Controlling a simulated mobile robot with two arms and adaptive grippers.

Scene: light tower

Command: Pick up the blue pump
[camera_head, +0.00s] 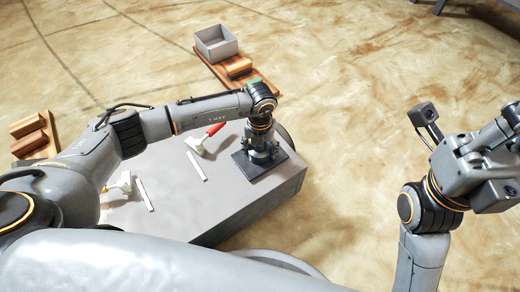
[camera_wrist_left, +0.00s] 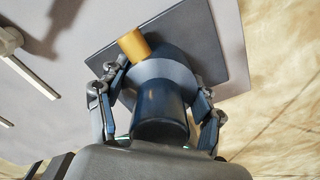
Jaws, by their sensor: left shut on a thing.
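The blue pump (camera_wrist_left: 165,103) stands on a dark square plate (camera_wrist_left: 215,30) in the left wrist view. It has a grey band and a yellow-orange cylindrical part on one side. My left gripper (camera_wrist_left: 157,105) is around it, with one finger on each side, shut on the body. In the head view, the left gripper (camera_head: 259,142) points down over the dark plate (camera_head: 243,168) near the right end of the grey table, and mostly hides the pump. My right gripper (camera_head: 510,150) is raised at the right edge, away from the table; its fingers are not clear.
The grey table (camera_head: 225,205) carries a red-handled tool (camera_head: 212,132), white strips (camera_head: 195,166) and a yellow-tipped white piece (camera_head: 122,183). More wooden blocks (camera_head: 29,135) are at left. Floor at right is clear.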

